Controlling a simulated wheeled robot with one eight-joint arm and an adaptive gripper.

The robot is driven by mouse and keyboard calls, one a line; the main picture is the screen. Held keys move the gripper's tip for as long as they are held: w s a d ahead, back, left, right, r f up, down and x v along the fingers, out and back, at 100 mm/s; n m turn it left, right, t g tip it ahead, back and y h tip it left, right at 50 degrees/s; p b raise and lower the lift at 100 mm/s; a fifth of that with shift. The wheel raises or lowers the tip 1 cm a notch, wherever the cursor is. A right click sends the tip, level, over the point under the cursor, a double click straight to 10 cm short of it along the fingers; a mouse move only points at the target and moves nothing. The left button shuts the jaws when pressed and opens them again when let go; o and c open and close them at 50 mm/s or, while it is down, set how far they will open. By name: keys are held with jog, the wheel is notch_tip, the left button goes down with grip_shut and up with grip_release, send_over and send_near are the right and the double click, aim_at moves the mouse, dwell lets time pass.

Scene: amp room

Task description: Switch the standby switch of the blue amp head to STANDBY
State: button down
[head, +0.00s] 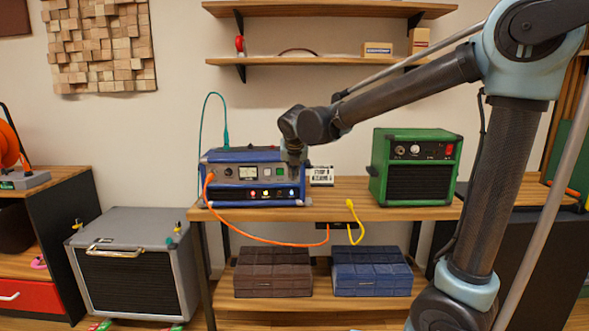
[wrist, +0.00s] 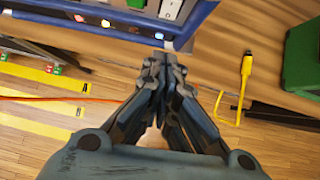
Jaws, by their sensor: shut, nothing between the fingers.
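The blue amp head (head: 232,186) stands on the left part of the wooden bench in the head view. Its front panel has a meter, several lit switches or lamps and an orange cable plugged in at the left. In the wrist view the amp's blue front edge (wrist: 112,12) shows at the top left, with several lit spots along it. My gripper (head: 293,172) is at the right end of the amp's front, pointing down. In the wrist view my gripper (wrist: 158,62) is shut and empty, just past the amp's lower edge. I cannot make out the standby switch or its position.
A green amp (head: 415,165) stands on the bench (head: 340,208) to the right. A small sign (head: 321,175) stands beside the blue amp. A yellow cable (head: 354,222) hangs at the bench's front edge.

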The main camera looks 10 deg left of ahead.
jog(key=w+a+f, duration=0.2)
jog(key=w+f, duration=0.2)
jog(key=w, duration=0.3)
jog(key=shift+f, duration=0.3)
jog(key=shift+s, duration=0.1)
